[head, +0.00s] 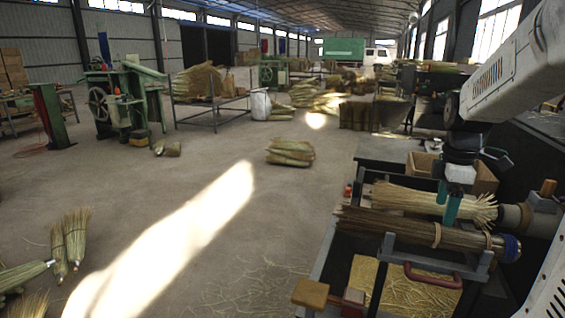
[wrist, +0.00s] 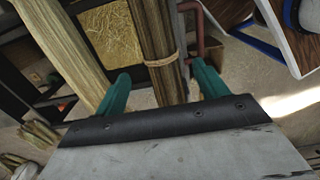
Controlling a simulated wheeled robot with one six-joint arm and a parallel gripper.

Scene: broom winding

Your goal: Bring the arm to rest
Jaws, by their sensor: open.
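My gripper (head: 447,202) hangs from my white arm at the right of the head view, above the workbench. Its two teal fingers are apart, with nothing held between them. In the wrist view the open fingers (wrist: 160,86) show on either side of a dark brown straw bundle (wrist: 158,45) tied with a band. The pale straw bundle (wrist: 65,50) runs to the left of the fingers. In the head view the pale bundle (head: 405,198) lies behind the dark bundle (head: 390,228), and the fingers overlap the pale one. I cannot tell the exact height of the fingertips over the bundles.
A bench clamp with a red handle (head: 433,277) and a straw-filled tray (head: 405,292) sit at the bench front. A wooden box (head: 484,181) stands behind the gripper. A bound straw bale (head: 290,152) lies on the floor, with open floor around it.

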